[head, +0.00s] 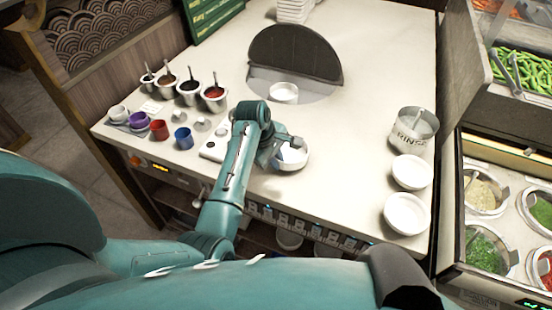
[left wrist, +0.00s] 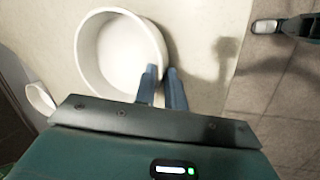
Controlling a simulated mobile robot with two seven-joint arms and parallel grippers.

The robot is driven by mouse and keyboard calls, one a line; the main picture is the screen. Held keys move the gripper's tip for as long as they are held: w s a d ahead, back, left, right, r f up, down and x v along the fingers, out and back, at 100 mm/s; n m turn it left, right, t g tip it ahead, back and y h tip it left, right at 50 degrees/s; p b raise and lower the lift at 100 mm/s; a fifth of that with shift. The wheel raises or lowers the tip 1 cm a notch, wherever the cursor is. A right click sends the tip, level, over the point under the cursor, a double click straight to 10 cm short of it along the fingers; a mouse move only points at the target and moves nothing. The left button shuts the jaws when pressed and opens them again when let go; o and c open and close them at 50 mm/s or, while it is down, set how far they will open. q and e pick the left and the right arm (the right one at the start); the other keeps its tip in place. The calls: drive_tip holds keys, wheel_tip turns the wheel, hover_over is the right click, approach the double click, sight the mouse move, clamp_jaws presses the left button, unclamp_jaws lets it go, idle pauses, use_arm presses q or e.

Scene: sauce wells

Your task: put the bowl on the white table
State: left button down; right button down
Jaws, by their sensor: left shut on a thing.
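A white bowl (head: 293,160) is at the front middle of the white table (head: 345,185). My right gripper is not in view.
Two white bowls (head: 407,213) stand near the right edge, below a metal RINSE pot (head: 414,125). Another bowl (head: 284,92) sits in the round opening under a dark raised lid (head: 295,52). Sauce pots (head: 214,97) and small cups (head: 183,138) fill the left. The table right of centre is clear.

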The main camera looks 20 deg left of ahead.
use_arm(q)
drive_tip(key=c, duration=1.5)
unclamp_jaws()
drive_tip(key=shift+o, duration=0.2)
drive_tip(key=v, duration=1.2)
